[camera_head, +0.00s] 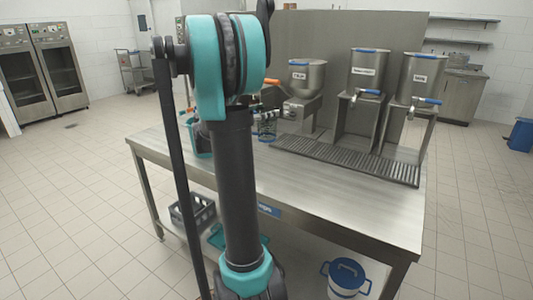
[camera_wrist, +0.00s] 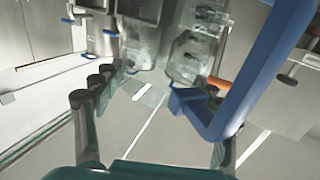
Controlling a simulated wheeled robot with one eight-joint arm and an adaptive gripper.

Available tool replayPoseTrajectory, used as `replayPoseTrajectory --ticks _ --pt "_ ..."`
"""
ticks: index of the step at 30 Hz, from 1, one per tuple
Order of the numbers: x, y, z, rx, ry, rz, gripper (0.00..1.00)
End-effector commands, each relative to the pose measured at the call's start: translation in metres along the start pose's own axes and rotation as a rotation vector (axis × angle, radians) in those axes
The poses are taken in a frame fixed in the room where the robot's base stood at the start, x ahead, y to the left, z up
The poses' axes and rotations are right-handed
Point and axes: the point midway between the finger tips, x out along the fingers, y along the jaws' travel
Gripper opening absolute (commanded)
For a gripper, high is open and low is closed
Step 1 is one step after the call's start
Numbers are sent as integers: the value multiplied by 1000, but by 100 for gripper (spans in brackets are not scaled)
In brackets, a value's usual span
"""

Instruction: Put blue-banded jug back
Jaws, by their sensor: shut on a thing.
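A clear jug with blue bands (camera_head: 267,131) shows beside my arm in the head view, near the left end of the drip grate. In the wrist view a large blue handle (camera_wrist: 262,62) crosses the right side, close to the camera, with clear jug-like walls (camera_wrist: 196,52) beyond it. My gripper (camera_wrist: 165,84) has dark fingers on both sides of the wrist view and is shut on the jug, apparently at its blue handle. The exact contact is hard to see.
A steel table (camera_head: 330,213) carries a slotted drip grate (camera_head: 345,158) and three labelled dispensers, including the left hopper (camera_head: 305,80). A teal-edged item (camera_head: 199,140) stands left of my arm. A grey crate (camera_head: 190,212) and blue-lidded bucket (camera_head: 346,279) sit low. The table's front right is clear.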

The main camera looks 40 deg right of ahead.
Motion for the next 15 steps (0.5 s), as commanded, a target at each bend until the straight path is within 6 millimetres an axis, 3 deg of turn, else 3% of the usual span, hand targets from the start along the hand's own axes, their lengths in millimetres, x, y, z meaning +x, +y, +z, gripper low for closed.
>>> replayPoseTrajectory --ticks 9,15 --pt "0 0 73 0 0 0 12" --pt "0 0 104 0 0 0 12"
